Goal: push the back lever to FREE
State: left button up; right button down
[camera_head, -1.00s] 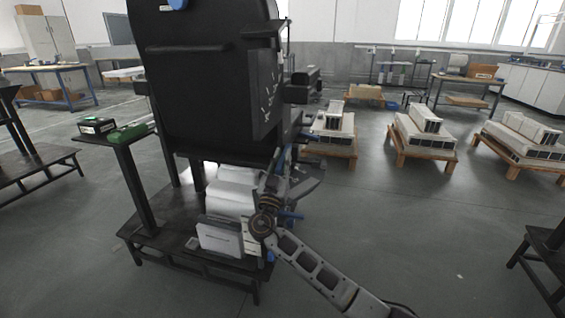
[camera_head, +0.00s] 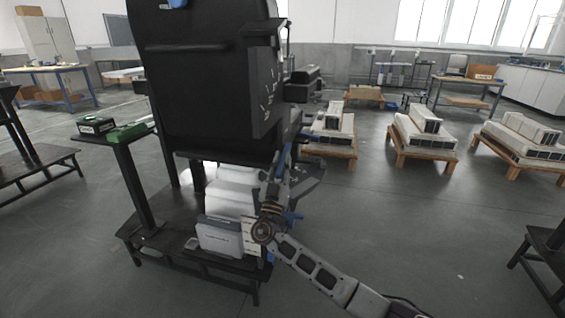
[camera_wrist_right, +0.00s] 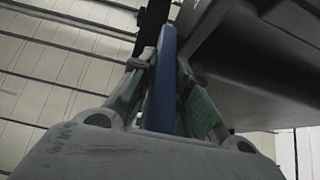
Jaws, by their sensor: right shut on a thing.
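A blue lever (camera_wrist_right: 160,90) stands between the two fingers of my right gripper (camera_wrist_right: 168,75) in the right wrist view. The fingers are shut on it from both sides. In the head view my right gripper (camera_head: 279,172) is at the right side of the tall black column unit (camera_head: 190,95), below its side panel (camera_head: 268,95) with white marks. A little of the blue lever (camera_head: 284,156) shows there above the fingers. The marks are too small to read, so the lever's setting cannot be told. My left gripper is not in view.
A black stand with a green item (camera_head: 127,133) and a dark box (camera_head: 97,126) is at the left. A grey box (camera_head: 219,236) sits on the unit's low base, close to my right arm. Stacked pale blocks on wooden pallets (camera_head: 422,150) stand behind on the right.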

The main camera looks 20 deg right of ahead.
jog(key=shift+f, duration=0.15)
jog(key=c, duration=1.4)
grip_release()
jog(key=shift+o, duration=0.2)
jog(key=v, duration=1.2)
